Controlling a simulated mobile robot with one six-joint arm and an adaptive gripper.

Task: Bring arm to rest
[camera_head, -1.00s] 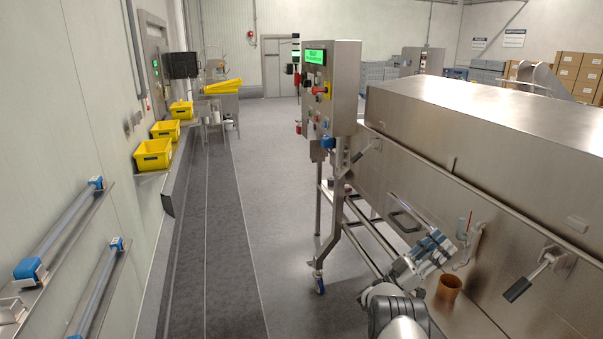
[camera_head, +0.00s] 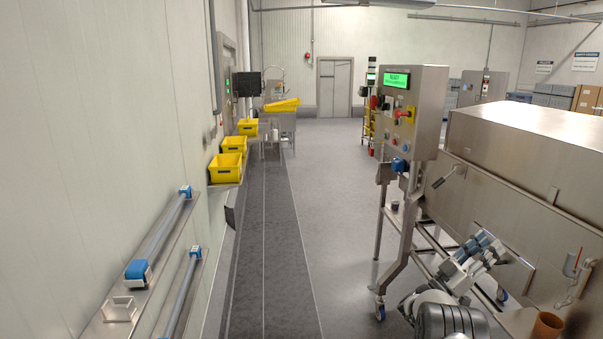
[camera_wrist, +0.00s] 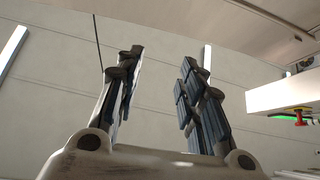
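My gripper (camera_head: 476,250) is at the lower right in the head view, in front of the steel machine's side wall. In the wrist view my gripper (camera_wrist: 160,80) shows its two dark padded fingers apart with nothing between them. My arm's dark rounded link is at the bottom of the head view.
The steel machine (camera_head: 540,130) fills the right side. A control panel (camera_head: 402,108) with a green screen stands on a wheeled frame left of my gripper. Yellow bins (camera_head: 226,167) line the left wall. An orange-brown cup (camera_head: 546,327) is at lower right. The floor aisle (camera_head: 335,200) is clear.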

